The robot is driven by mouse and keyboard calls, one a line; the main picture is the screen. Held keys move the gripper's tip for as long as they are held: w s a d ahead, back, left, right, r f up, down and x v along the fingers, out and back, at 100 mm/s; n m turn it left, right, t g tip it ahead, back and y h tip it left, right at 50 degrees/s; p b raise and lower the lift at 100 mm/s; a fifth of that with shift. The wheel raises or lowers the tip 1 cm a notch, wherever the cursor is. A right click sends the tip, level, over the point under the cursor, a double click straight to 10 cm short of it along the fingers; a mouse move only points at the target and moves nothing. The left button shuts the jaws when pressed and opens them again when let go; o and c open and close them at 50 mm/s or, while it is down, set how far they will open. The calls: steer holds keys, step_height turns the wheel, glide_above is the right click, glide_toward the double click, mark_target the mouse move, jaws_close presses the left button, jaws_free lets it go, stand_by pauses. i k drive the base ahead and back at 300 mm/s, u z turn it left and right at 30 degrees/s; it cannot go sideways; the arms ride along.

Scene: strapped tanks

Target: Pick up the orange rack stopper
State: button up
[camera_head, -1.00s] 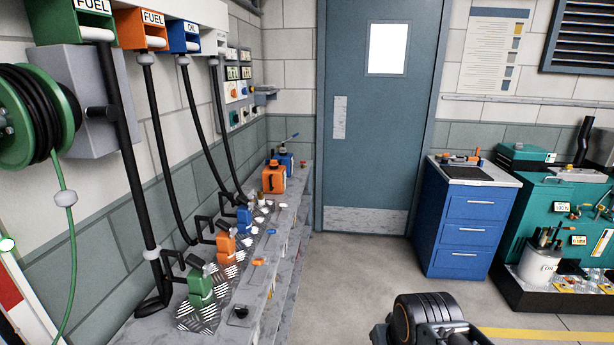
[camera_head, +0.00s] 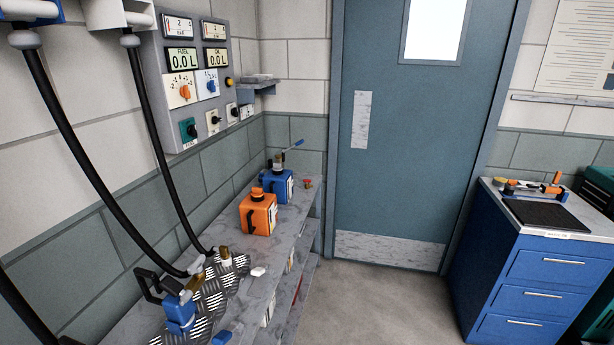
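I cannot make out a piece that is clearly the orange rack stopper. An orange tank (camera_head: 258,214) with an orange cap (camera_head: 256,193) stands on the grey bench (camera_head: 285,235) along the left wall. A blue tank (camera_head: 279,187) with a tap-like fitting stands behind it. A small blue piece (camera_head: 222,338) lies near the bench front at the bottom edge. A small red piece (camera_head: 307,183) sits at the bench's far end. An orange-ended item (camera_head: 555,184) lies on the blue drawer cabinet (camera_head: 541,262). My gripper is not in view.
Black hoses (camera_head: 75,135) hang down the left wall to nozzles over a metal tread plate (camera_head: 207,303). A control panel (camera_head: 195,80) is on the wall. A closed teal door (camera_head: 400,150) stands behind. Bare floor (camera_head: 380,300) lies between bench and cabinet.

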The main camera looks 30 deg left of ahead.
mark_target(256, 192)
steer(key=u, duration=0.1)
steer(key=i, duration=1.65)
steer(key=u, duration=1.4)
steer(key=i, duration=0.9)
steer(key=u, duration=1.15)
steer(key=i, duration=0.3)
steer(key=u, duration=0.25)
